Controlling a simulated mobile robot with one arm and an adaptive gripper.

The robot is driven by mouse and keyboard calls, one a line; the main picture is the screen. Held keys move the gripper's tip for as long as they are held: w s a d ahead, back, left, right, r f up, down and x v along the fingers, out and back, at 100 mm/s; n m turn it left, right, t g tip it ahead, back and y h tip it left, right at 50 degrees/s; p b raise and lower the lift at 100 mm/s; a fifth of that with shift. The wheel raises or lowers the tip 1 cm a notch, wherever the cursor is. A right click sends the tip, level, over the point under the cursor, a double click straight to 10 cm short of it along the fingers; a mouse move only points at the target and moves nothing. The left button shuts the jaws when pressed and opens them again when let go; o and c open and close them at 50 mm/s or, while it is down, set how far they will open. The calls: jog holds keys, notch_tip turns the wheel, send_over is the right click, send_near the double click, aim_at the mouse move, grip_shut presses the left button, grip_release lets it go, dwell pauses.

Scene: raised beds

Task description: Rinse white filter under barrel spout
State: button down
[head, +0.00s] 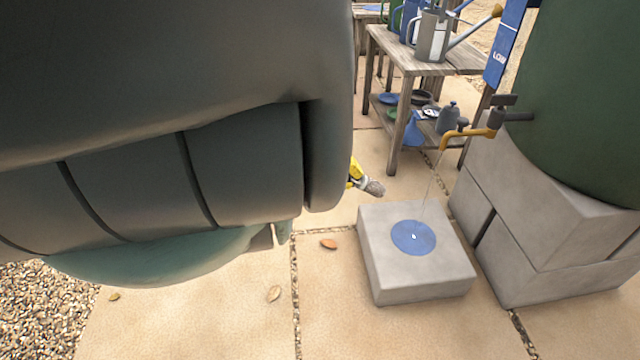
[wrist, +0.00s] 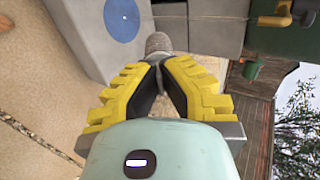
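My gripper (wrist: 158,62) has yellow fingers with dark inner pads that close together at the tips on a small, rounded, greyish piece (wrist: 158,42), which I take to be the white filter. It looks grey and dull rather than clean white. In the head view the piece (head: 375,188) sticks out of the yellow fingertips, left of the concrete block and apart from the spout. The brass barrel spout (head: 466,136) juts from the green barrel (head: 585,95), and a thin stream of water falls from it. The spout also shows in the wrist view (wrist: 272,21). My arm hides most of the gripper in the head view.
A concrete block (head: 415,290) with a blue disc (head: 413,238) stands below the spout. Grey blocks (head: 540,235) support the barrel. A wooden table (head: 395,55) with cans, bottles and dishes stands behind. Paving around the low block is mostly clear, with a few leaves.

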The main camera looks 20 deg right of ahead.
jog(key=s+d+b, duration=0.3)
jog(key=d+b, duration=0.1)
jog(key=d, duration=0.9)
jog(key=shift+s+d, duration=0.15)
dwell(2.3)
jog(key=w+a+r+p, duration=0.1)
jog(key=w+a+p, duration=0.1)
jog(key=a, duration=0.5)
jog(key=w+a+r+p, duration=0.1)
jog(key=a+p, duration=0.1)
jog(key=a, duration=0.5)
jog(key=shift+w, duration=0.35)
jog(key=shift+d, duration=0.15)
